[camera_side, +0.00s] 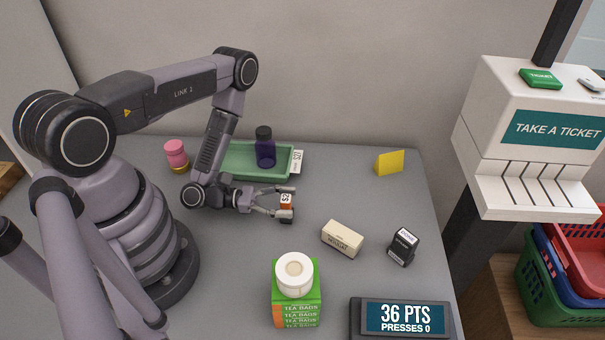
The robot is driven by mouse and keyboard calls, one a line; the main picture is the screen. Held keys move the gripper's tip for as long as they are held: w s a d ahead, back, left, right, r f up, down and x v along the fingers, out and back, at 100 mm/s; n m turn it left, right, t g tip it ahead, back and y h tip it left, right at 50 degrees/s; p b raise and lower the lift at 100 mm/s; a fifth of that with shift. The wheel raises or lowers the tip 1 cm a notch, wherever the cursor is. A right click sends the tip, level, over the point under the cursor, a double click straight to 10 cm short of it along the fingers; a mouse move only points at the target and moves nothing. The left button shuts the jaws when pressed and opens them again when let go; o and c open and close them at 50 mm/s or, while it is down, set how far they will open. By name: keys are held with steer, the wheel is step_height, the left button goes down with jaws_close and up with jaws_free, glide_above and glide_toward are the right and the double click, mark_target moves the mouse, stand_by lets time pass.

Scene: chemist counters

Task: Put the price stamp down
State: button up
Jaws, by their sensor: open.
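A small block with an orange middle, a white label and a dark foot, which looks like the price stamp (287,201), is upright at my fingertips. My gripper (283,200) reaches right, low over the grey counter (350,290), with its fingers spread, one on the far side and one on the near side of the block. Whether a finger touches it is too small to tell. Its foot appears to be at counter level. A black block with a white label (402,246), also stamp-like, stands apart to the right.
A green tray (225,165) with a dark purple bottle (265,147) is behind my gripper. Counter between is clear.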

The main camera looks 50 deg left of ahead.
steer(key=v, duration=0.7)
steer(key=shift+a+r, duration=0.2)
steer(key=shift+r, duration=0.15)
step_height(320, 180, up, 20)
steer(key=d+m+g, duration=0.2)
steer(key=m+g, duration=1.3)
steer(key=m, duration=0.3)
steer(key=s+a+r+m+t+y, duration=0.2)
steer(key=s+r+m+t+y, duration=0.2)
steer(key=r+y, duration=0.2)
steer(key=s+a+r+m+t+y, duration=0.2)
steer(key=s+r+m+y, duration=0.3)
steer(key=r, duration=0.6)
steer(key=shift+t+y, duration=0.9)
steer(key=shift+r, duration=0.1)
